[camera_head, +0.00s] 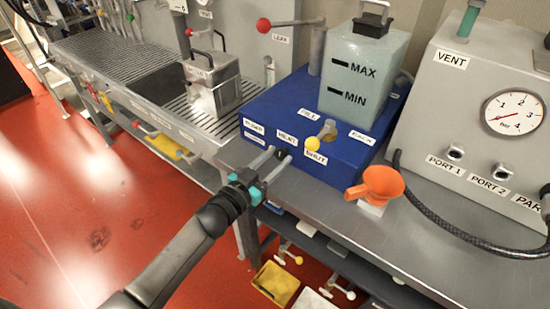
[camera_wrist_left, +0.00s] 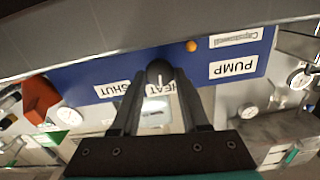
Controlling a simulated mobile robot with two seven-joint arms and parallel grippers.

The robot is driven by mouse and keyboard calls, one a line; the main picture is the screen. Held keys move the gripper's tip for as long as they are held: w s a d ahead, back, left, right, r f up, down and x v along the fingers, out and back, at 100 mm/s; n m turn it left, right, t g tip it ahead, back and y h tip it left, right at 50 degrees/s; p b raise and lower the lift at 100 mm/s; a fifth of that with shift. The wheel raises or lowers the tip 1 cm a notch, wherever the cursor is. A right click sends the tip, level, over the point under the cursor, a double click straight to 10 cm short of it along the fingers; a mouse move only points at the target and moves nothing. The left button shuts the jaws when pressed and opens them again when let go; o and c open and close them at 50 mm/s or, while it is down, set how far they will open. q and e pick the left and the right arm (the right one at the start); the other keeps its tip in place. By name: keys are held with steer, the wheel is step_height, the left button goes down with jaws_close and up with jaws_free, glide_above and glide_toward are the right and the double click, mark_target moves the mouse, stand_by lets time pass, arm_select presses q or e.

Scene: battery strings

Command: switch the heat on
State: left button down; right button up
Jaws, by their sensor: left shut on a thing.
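The blue unit (camera_head: 255,118) stands on the metal bench, with a HEAT label (camera_head: 286,138) on its top near the front edge. A dark round knob (camera_head: 281,153) is on its front face below that label; it also shows in the left wrist view (camera_wrist_left: 158,70). My left gripper (camera_head: 279,157) comes in from the front and is shut on this knob, one finger on each side. A small white mark shows between the fingers in the wrist view; whether it is the knob's pointer I cannot tell. The knob's setting is unclear. My right gripper is not in view.
A yellow-knobbed lever (camera_head: 313,144) stands close right of my gripper above the SHUT label. A translucent tank (camera_head: 364,75) stands on the unit. An orange funnel (camera_head: 378,186) and a gauge box (camera_head: 470,130) are to the right. An orange lamp (camera_wrist_left: 191,46) shows in the wrist view.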

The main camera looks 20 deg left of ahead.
arm_select(q)
steer(key=m, duration=1)
steer(key=shift+s+d+f+m, duration=0.1)
steer(key=shift+f+m, duration=0.05)
steer(key=shift+m, duration=0.15)
stand_by(0.4)
steer(key=shift+c, duration=2.2)
jaws_free()
steer(key=v, duration=1.5)
steer(key=shift+s, duration=0.1)
